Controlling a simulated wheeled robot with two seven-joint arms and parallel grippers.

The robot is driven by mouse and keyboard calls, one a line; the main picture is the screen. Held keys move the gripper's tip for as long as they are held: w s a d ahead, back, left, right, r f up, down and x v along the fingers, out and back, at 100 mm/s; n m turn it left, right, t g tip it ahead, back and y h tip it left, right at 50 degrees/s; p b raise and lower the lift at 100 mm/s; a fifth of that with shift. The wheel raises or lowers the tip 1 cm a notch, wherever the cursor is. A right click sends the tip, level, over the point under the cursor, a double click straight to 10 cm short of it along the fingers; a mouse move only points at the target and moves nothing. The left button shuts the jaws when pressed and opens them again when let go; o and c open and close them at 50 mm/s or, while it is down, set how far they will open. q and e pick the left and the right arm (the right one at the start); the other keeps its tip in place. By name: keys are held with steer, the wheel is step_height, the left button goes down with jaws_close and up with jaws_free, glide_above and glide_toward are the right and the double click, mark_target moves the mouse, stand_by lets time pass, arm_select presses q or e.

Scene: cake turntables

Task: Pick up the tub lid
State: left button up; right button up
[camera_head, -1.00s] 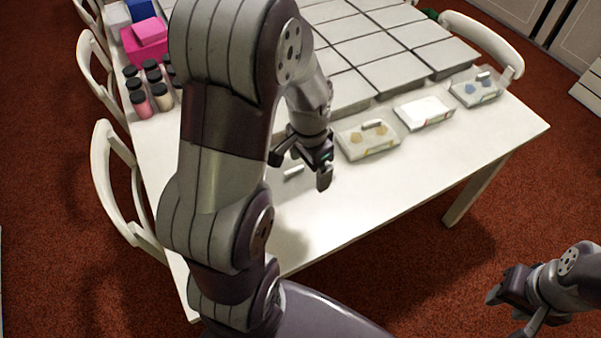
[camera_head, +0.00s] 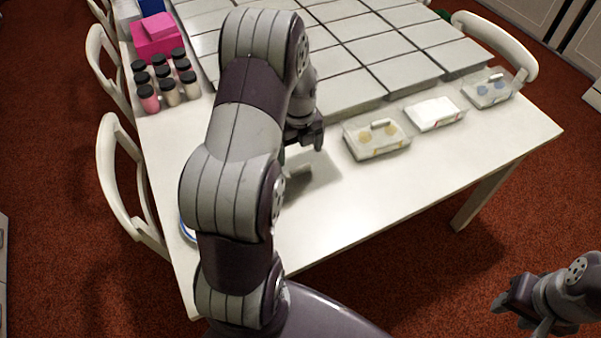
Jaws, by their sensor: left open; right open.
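Three shallow clear tubs sit in a row on the white table. The nearest tub (camera_head: 376,140) shows yellowish round contents and a white bar on top. The middle tub (camera_head: 435,114) looks white inside. The far tub (camera_head: 488,91) shows bluish contents and also a white bar. I cannot tell which lid is meant. My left gripper (camera_head: 303,138) is open, left of the nearest tub and apart from it, partly hidden by my arm. A grey patch, shadow or clear lid, lies on the table below it. My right gripper (camera_head: 522,308) is open and empty, off the table at lower right.
Large grey square panels (camera_head: 370,55) cover the table's back. Several dark-capped jars (camera_head: 165,80) and a pink box (camera_head: 156,36) stand at back left. White chairs (camera_head: 125,175) line the left edge. The table's (camera_head: 400,190) front right is clear.

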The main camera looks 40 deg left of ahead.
mark_target(301, 168)
arm_select(q)
step_height(301, 168, down, 6)
steer(key=shift+w+f, duration=0.1)
steer(key=shift+f, duration=0.1)
steer(key=shift+d, duration=0.1)
steer(key=c, duration=1.1)
steer(key=shift+r, duration=0.15)
